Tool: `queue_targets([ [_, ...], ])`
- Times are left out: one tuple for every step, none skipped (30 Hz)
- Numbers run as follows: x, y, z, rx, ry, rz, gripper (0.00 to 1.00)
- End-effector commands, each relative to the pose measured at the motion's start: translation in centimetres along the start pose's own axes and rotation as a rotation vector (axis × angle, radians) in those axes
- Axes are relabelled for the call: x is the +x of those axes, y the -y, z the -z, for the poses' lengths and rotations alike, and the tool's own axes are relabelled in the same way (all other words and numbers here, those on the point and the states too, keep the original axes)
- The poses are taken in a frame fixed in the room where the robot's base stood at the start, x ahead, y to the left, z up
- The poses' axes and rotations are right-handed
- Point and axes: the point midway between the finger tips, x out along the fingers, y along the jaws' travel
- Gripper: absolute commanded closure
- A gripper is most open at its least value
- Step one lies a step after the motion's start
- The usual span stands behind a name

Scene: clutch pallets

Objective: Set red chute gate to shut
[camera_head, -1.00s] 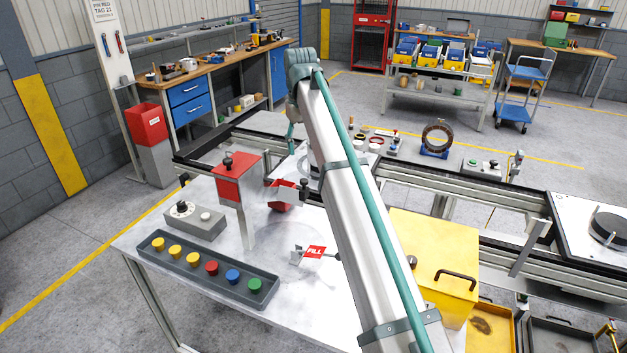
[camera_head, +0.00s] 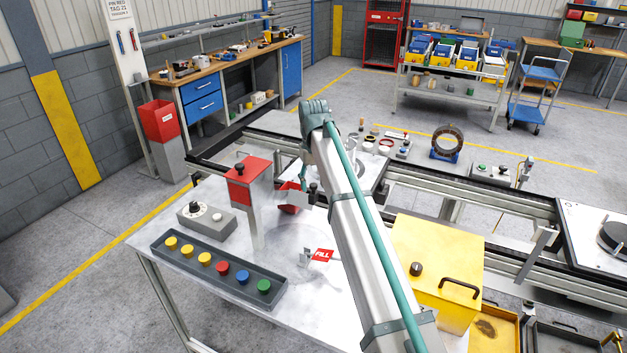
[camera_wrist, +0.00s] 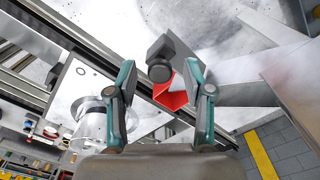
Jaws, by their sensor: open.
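The red chute is a red-topped box (camera_head: 247,170) on a grey post, with a red spout (camera_head: 291,197) on its right side. A dark knob (camera_head: 313,188) stands beside the spout, partly by my arm. In the wrist view the black knob (camera_wrist: 160,60) sits on a grey plate, with the red spout (camera_wrist: 175,97) just below it. My gripper (camera_wrist: 160,73) is open, with one finger on each side of the knob's lower part in the picture; I cannot tell whether they touch it. In the head view my gripper is mostly hidden by my arm.
A grey tray (camera_head: 217,270) of coloured buttons, a grey dial box (camera_head: 206,219) and a red FILL tag (camera_head: 323,255) are on the white table. A yellow bin (camera_head: 437,255) stands right of my arm. The conveyor rail (camera_head: 228,148) runs behind.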

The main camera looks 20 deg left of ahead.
Motion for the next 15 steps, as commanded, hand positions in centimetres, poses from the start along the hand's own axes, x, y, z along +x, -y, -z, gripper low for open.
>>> queue_targets([
  [0.05,0.0,0.0,0.0,0.0,0.0,0.49],
  [0.05,0.0,0.01,0.0,0.0,0.0,0.49],
  [0.05,0.0,0.01,0.0,0.0,0.0,0.49],
  [0.04,0.0,0.01,0.0,0.0,0.0,0.49],
  [0.04,0.0,0.01,0.0,0.0,0.0,0.49],
  [0.03,0.0,0.01,0.0,0.0,0.0,0.49],
  [0.03,0.0,0.0,0.0,0.0,0.0,0.54],
  [0.02,0.0,0.0,0.0,0.0,0.0,0.59],
  [0.02,0.0,0.0,0.0,0.0,0.0,0.65],
  [0.02,0.0,0.0,0.0,0.0,0.0,0.7],
  [0.01,0.0,0.0,0.0,0.0,0.0,0.75],
  [0.01,0.0,0.0,0.0,0.0,0.0,0.82],
  [0.01,0.0,0.0,0.0,0.0,0.0,0.87],
  [0.0,0.0,0.0,0.0,0.0,0.0,0.92],
  [0.0,0.0,0.0,0.0,0.0,0.0,0.99],
])
